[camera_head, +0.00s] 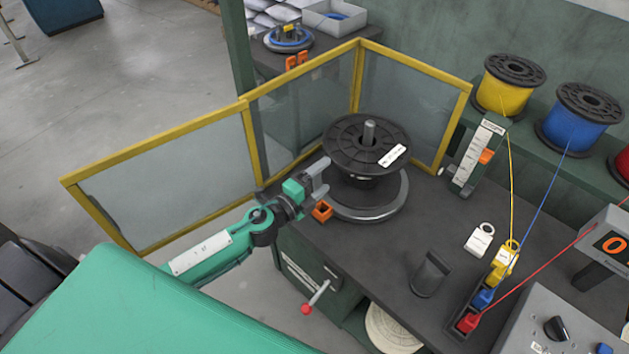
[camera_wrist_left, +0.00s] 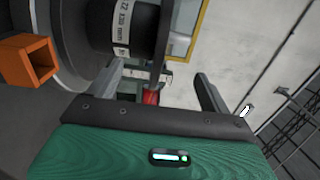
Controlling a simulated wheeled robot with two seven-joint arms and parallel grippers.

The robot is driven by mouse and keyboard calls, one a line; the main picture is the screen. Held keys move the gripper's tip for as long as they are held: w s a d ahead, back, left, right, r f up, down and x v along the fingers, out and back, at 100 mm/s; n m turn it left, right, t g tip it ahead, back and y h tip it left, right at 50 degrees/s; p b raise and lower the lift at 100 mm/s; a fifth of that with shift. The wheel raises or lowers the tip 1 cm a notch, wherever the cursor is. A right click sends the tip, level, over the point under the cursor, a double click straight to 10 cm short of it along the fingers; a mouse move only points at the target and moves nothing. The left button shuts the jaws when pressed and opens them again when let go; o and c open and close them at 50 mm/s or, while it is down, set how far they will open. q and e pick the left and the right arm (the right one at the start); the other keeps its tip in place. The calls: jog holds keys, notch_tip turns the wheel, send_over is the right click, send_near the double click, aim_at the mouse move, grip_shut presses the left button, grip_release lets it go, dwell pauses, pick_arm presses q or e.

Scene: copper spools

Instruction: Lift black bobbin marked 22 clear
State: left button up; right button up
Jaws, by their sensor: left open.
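The black bobbin (camera_head: 345,148) sits on an upright metal spindle (camera_head: 369,131) above a round grey base (camera_head: 388,208), with a white label on its top flange. In the left wrist view the bobbin (camera_wrist_left: 98,28) shows close up, with a label (camera_wrist_left: 121,28) reading 22. My left gripper (camera_head: 322,172) is at the bobbin's near-left rim. Its two fingers stand apart in the wrist view (camera_wrist_left: 162,82), with the flange edge appearing between them. I cannot tell whether they touch it. The drum is mostly hidden from the head view. My right gripper is out of view.
A yellow-framed clear guard (camera_head: 252,140) stands behind and left. An orange block (camera_head: 321,211) sits by the base. A scaled upright (camera_head: 478,157) is to the right. Coloured spools, including a yellow one (camera_head: 503,92), feed taut threads at the right.

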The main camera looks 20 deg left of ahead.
aim_at(337, 166)
pick_arm(q)
jog(key=x, duration=0.7)
jog(key=shift+w+d+f+p, duration=0.1)
jog(key=shift+w+p, duration=0.2)
jog(key=shift+w, duration=0.1)
grip_shut()
dwell(1.4)
